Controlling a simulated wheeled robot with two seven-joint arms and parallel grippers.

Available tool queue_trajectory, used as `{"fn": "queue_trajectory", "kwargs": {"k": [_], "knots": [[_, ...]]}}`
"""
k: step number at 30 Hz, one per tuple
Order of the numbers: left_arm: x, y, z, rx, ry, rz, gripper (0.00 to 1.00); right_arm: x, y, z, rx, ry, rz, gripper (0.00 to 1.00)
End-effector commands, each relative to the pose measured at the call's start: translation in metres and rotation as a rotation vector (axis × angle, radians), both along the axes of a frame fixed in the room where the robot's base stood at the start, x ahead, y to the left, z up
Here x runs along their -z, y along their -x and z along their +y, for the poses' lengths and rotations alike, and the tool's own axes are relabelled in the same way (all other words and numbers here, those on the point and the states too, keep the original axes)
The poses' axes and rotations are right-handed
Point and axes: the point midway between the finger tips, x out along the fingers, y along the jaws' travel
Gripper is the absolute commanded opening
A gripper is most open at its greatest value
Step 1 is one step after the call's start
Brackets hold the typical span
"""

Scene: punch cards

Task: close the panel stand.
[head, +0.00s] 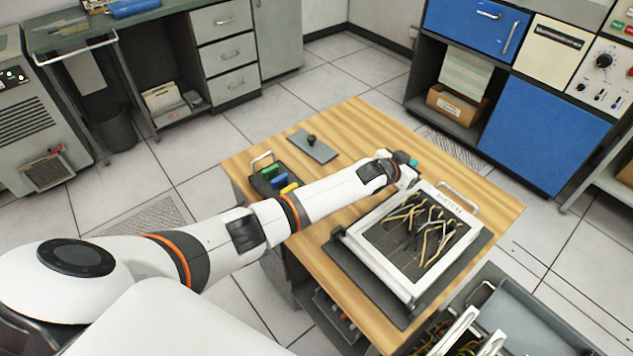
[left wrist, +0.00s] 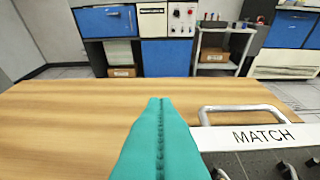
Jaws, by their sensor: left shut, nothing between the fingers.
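In the left wrist view the handle (left wrist: 243,109) stands right of my fingers, beside the word MATCH. My left gripper (head: 412,162) is shut and empty beyond the panel's far left corner; its teal fingers (left wrist: 157,137) show close up. My right gripper is not in view.
The wooden table (head: 355,125) has free room at its far end. A grey plate with a black knob (head: 312,147) and a dark tray of coloured pieces (head: 273,178) lie at its left. A grey bin (head: 540,325) stands at the lower right. Cabinets line the back.

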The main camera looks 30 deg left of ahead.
Motion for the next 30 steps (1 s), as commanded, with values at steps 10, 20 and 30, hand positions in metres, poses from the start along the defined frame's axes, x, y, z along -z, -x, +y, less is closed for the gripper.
{"fn": "queue_trajectory", "kwargs": {"k": [10,20,30], "knots": [[0.021,-0.005,-0.002,0.000,0.000,0.000,0.00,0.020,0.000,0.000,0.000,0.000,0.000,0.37],[0.022,-0.006,-0.002,0.000,0.000,-0.001,0.00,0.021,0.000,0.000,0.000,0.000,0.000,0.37],[0.022,-0.006,-0.002,0.000,0.000,-0.001,0.00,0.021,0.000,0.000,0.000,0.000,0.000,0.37]]}}
